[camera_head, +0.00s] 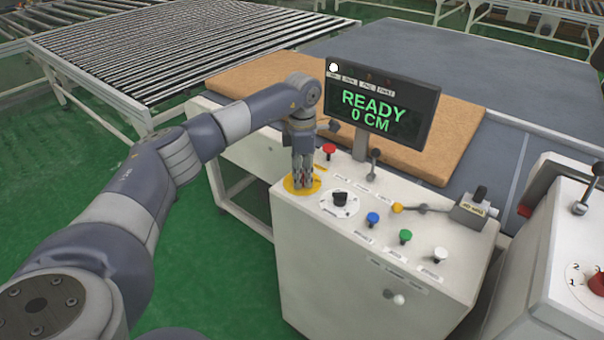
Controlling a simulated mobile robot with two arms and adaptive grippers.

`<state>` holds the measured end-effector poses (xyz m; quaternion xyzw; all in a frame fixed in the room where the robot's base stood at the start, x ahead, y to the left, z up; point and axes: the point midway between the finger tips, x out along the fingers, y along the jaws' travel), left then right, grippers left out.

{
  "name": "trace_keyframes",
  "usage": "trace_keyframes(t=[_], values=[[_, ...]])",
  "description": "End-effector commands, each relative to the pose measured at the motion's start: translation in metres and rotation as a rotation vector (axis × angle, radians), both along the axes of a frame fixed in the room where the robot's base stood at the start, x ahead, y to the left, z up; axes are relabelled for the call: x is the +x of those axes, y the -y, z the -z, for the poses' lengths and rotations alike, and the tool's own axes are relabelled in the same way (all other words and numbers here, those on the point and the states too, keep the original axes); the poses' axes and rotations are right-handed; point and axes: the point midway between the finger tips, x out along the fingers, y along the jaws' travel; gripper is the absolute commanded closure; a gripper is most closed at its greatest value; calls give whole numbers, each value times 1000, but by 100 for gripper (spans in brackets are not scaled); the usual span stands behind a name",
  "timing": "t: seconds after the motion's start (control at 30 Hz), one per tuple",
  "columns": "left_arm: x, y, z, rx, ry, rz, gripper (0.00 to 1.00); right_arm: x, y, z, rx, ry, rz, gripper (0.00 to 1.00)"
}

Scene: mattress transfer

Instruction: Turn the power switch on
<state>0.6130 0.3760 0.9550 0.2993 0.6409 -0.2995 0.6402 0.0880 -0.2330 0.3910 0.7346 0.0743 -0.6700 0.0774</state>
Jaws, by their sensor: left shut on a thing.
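My left gripper (303,181) reaches down from the left onto the near-left corner of the white control panel's top. Its fingers are shut on a small switch that stands on a round yellow plate (289,185). The fingers hide most of the switch; only a little red shows between them, so I cannot tell how far it is turned. A display (380,104) behind the panel is lit and reads READY and 0 CM in green. My right gripper is not in view.
The panel top (330,181) also bears a red button (329,149), a black knob (340,199), blue (373,218), green (405,237) and white (440,254) buttons, and levers. A tan mattress (455,130) lies behind. A second white console (570,250) stands at right.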

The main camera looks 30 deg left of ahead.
Motion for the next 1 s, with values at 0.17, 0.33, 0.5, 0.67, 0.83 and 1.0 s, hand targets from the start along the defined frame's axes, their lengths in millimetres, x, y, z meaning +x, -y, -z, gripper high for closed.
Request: trace_keyframes(t=[0.17,0.33,0.5,0.67,0.83,1.0], values=[[1,0,-2,-1,6,6,94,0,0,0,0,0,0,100],[1,0,-2,-1,6,6,94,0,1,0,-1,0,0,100],[1,0,-2,-1,5,5,48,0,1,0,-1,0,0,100],[1,0,-1,0,3,5,48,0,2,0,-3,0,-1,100],[1,0,-2,-1,2,4,48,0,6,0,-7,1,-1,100],[2,0,-19,-1,6,5,48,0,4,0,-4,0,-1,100]])
